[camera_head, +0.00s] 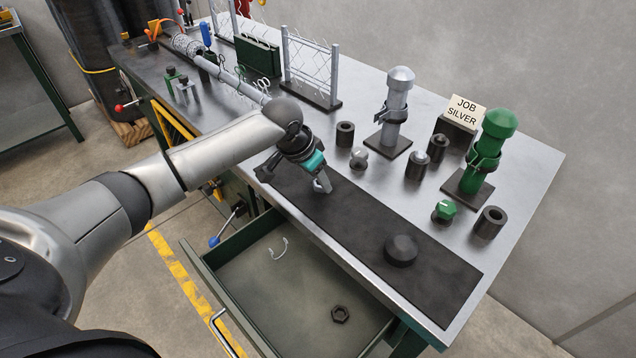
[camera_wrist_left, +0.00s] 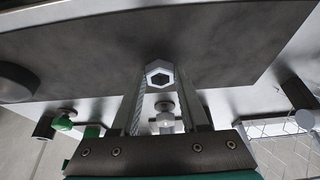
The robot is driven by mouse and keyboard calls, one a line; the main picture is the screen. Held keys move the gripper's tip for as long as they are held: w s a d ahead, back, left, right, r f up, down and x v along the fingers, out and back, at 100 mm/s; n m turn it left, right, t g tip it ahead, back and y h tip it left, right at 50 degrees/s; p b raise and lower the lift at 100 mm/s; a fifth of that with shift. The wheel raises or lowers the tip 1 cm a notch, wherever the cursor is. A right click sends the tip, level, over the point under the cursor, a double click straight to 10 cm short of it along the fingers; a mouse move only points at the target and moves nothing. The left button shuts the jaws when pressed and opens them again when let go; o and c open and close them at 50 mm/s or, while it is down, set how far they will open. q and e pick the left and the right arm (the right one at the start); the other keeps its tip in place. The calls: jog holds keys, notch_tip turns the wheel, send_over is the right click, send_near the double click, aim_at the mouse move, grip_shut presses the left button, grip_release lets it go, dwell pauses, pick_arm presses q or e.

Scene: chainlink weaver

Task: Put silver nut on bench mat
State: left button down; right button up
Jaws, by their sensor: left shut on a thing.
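My left gripper (camera_head: 321,184) is over the far-left part of the dark bench mat (camera_head: 345,222), pointing down. In the left wrist view, its two fingers are shut on the silver nut (camera_wrist_left: 159,75), a small hexagonal ring held at the fingertips. The mat also fills much of that view (camera_wrist_left: 100,45) behind the nut. I cannot tell whether the nut touches the mat or hangs just above it. In the head view the fingers mostly hide the nut. My right gripper is in neither view.
A dark round knob-like piece (camera_head: 401,250) sits on the mat's right part. Behind the mat stand a silver post (camera_head: 396,100), a green post (camera_head: 487,150), dark cylinders and a "JOB SILVER" sign (camera_head: 464,110). An open drawer (camera_head: 290,290) juts out in front.

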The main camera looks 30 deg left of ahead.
pick_arm(q)
jog(key=shift+f, duration=0.4)
jog(key=shift+f, duration=0.15)
jog(key=shift+c, duration=2.1)
grip_release()
jog(key=p+v, duration=0.3)
jog(key=v, duration=0.9)
